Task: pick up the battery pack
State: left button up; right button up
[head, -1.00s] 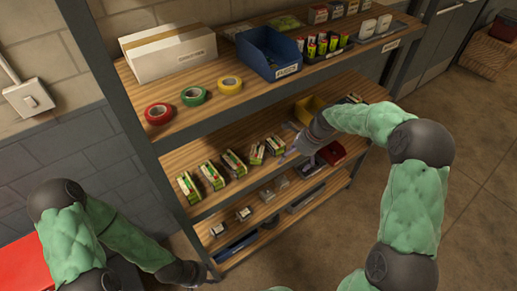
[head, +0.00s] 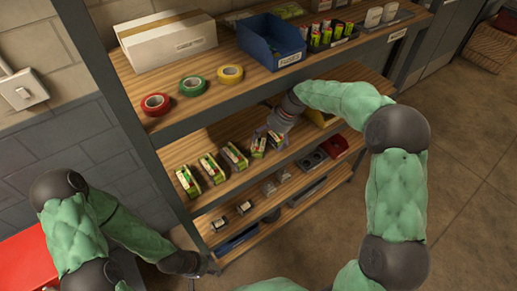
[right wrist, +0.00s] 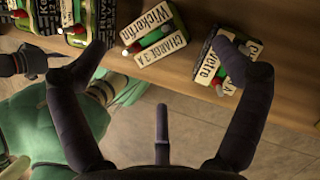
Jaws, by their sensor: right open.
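Several green-and-white battery packs stand in a row on the middle shelf: one at the left end (head: 188,182), others (head: 212,168) (head: 236,156), and two at the right end (head: 259,146). I cannot tell which one the task means. My right gripper (head: 272,134) is above the right end of the row, partly covering the last pack. In the right wrist view the gripper (right wrist: 163,50) is open and empty. A pack labelled Wickertin (right wrist: 150,28) shows between its fingers, and a pack labelled Vetro (right wrist: 224,68) is by the right finger. My left gripper (head: 203,268) hangs low at left; its jaws are unclear.
The upper shelf holds a cardboard box (head: 168,42), three tape rolls (head: 193,86), a blue bin (head: 270,42) and batteries. It overhangs the middle shelf. A yellow bin (head: 322,118) and a red bin (head: 334,146) lie right of my right gripper.

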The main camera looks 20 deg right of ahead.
aim_at(260, 144)
jog(key=shift+w+a, duration=0.25)
jog(key=shift+a, duration=0.35)
jog(key=b+x, duration=0.1)
jog(key=x, duration=0.4)
jog(key=shift+b, duration=0.35)
jog(key=c, duration=1.6)
jog(key=shift+r, duration=0.1)
jog(key=shift+c, duration=0.2)
